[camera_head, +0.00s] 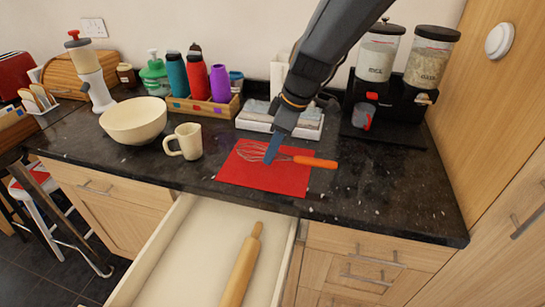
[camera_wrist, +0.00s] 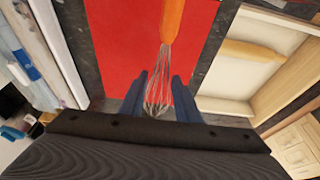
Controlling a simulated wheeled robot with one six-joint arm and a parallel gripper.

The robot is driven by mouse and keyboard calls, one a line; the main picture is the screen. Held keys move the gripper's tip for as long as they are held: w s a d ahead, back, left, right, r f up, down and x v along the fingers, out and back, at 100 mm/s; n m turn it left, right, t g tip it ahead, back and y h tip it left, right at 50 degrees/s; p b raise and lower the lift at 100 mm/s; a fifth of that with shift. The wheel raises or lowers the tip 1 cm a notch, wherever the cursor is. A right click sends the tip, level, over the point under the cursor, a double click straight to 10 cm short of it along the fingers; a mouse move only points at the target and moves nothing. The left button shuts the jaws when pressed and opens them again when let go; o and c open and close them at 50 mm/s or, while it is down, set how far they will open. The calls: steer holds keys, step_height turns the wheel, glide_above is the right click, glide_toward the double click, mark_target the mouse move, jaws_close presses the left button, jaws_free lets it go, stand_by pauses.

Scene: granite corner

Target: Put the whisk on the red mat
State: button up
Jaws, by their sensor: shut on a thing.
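The whisk (camera_head: 315,162) has an orange handle and a wire head. It is at the red mat (camera_head: 245,180), with the end of its handle past the mat's right edge in the head view. My gripper (camera_head: 271,156) comes down from above and is shut on the whisk's wire part. In the wrist view, the wires run between the two fingers of my gripper (camera_wrist: 159,85), and the orange handle of the whisk (camera_wrist: 172,20) points up over the red mat (camera_wrist: 120,45). I cannot tell whether the whisk touches the mat or hangs just above it.
A cream mug (camera_head: 187,141) and bowl (camera_head: 133,121) stand left of the mat. A white box (camera_head: 255,124) and a dispenser stand (camera_head: 385,135) are behind it. An open drawer (camera_head: 195,240) with a rolling pin (camera_head: 240,270) juts out in front. The counter right of the mat is mostly clear.

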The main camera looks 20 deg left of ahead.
mark_target(288, 155)
steer(key=shift+f+p, duration=0.45)
steer(key=shift+f, duration=1.25)
steer(key=shift+f, duration=0.2)
steer(key=o, duration=1.1)
steer(key=shift+r, duration=0.15)
steer(key=shift+r, duration=0.3)
steer(key=b+v, duration=0.3)
steer(key=v, duration=0.8)
steer(key=shift+d+r+b, duration=0.15)
steer(key=shift+r+b, duration=0.1)
steer(key=shift+b, duration=0.1)
